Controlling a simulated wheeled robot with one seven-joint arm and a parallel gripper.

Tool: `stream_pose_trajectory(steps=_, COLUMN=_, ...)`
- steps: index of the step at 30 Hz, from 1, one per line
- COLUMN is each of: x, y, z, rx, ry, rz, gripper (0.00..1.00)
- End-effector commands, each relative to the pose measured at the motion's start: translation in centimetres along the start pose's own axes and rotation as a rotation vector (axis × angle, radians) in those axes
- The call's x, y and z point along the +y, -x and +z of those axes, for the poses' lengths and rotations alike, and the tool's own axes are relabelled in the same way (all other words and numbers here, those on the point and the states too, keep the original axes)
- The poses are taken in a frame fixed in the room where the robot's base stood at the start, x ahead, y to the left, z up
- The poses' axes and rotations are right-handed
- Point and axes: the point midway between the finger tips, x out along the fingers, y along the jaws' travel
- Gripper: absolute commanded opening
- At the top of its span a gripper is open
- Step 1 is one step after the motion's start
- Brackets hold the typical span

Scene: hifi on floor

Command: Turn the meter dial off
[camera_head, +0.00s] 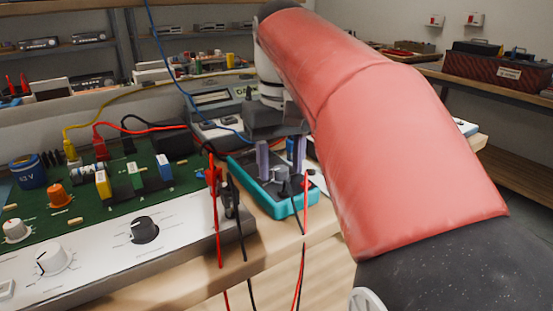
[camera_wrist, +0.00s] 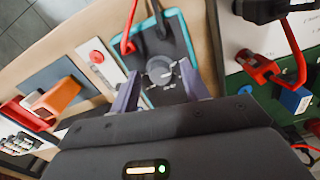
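The meter (camera_head: 299,205) is a dark-faced box with a teal edge. It lies on the wooden bench, and its teal rim also shows in the wrist view (camera_wrist: 197,53). Its round grey dial (camera_head: 280,174) is near the middle of the face and shows in the wrist view (camera_wrist: 159,71). My gripper (camera_head: 281,171) is above the meter, pointing down. Its two purple-grey fingers are apart, one on each side of the dial, as the wrist view also shows (camera_wrist: 160,76). I cannot tell whether they touch the dial. The dial's pointer setting is not readable.
A green circuit board panel (camera_head: 120,200) with knobs and parts stands left of the meter. Red and black leads (camera_head: 217,220) hang over the bench front. A white strip with a red button (camera_wrist: 97,57) lies beside the meter. Instruments stand behind it.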

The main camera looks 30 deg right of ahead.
Motion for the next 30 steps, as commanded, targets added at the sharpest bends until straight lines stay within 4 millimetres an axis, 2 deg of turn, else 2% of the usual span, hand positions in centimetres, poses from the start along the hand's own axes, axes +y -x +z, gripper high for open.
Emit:
stream_pose_trajectory(steps=8, x=0.0, y=0.4, z=0.0, rx=0.000, ry=-0.001, rz=0.000, gripper=0.46)
stream_pose_trajectory(steps=11, x=0.0, y=1.6, z=-0.1, rx=0.001, ry=-0.001, rz=0.000, gripper=0.46)
stream_pose_trajectory(steps=18, x=0.0, y=5.8, z=-0.1, rx=0.002, ry=-0.001, rz=0.000, gripper=0.46)
stream_pose_trajectory(steps=21, x=0.0, y=6.8, z=-0.1, rx=0.002, ry=-0.001, rz=0.000, gripper=0.46)
stream_pose_trajectory(steps=30, x=0.0, y=7.8, z=0.0, rx=-0.001, ry=0.000, rz=-0.001, gripper=0.46)
